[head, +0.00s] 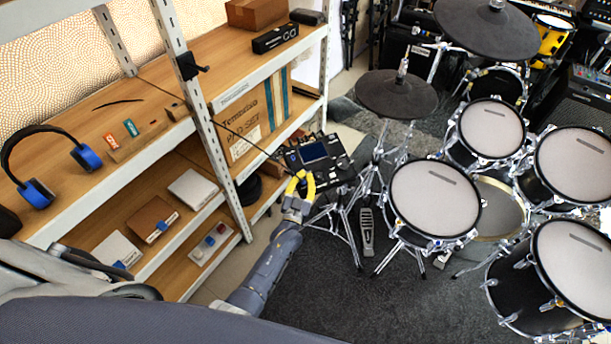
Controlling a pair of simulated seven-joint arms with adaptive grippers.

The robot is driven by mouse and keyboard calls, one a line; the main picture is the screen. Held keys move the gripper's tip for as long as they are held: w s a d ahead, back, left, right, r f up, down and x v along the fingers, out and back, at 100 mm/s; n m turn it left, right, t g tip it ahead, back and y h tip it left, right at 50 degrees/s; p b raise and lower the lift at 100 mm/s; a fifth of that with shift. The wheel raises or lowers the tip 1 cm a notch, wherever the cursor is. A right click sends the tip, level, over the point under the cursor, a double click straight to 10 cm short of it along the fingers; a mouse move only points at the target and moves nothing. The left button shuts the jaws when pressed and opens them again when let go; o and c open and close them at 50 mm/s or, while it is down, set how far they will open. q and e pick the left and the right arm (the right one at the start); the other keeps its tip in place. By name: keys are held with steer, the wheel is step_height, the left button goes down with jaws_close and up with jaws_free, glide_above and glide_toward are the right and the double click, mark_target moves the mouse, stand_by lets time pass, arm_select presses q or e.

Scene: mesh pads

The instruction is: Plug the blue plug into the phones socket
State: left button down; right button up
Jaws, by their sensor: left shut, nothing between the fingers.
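My left gripper (299,178), with yellow fingers, is shut and empty. It is at the near left edge of a black drum module (318,158) with a blue screen, on a stand. I cannot tell whether they touch. The phones socket is too small to make out or is hidden. I cannot make out the blue plug. Blue and black headphones (42,165) sit on the upper shelf at the left. A thin dark cable (235,132) runs from the shelf toward the module. My right gripper is not in view.
A wooden shelf unit (205,135) with a white metal post stands left of the gripper, holding small boxes and cartons. An electronic drum kit (435,197) with cymbals (397,95) fills the right.

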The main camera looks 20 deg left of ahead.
arm_select(q)
steer(key=shift+s+d+r, duration=0.15)
steer(key=shift+s+r, duration=0.05)
steer(key=shift+r, duration=0.3)
steer(key=shift+s+d+r, duration=0.1)
steer(key=shift+s+r, duration=0.05)
steer(key=shift+r, duration=0.35)
steer(key=shift+r, duration=0.1)
stand_by(0.5)
steer(key=shift+w+r+g, duration=0.1)
steer(key=shift+w+g, duration=0.05)
steer(key=shift+g, duration=0.35)
steer(key=shift+w+m+g+h, duration=0.2)
steer(key=shift+w+g+h, duration=0.1)
steer(key=shift+g, duration=0.65)
steer(key=shift+w+m+g+h, duration=0.2)
steer(key=shift+g+h, duration=0.1)
steer(key=shift+g, duration=0.65)
steer(key=shift+w+r, duration=0.1)
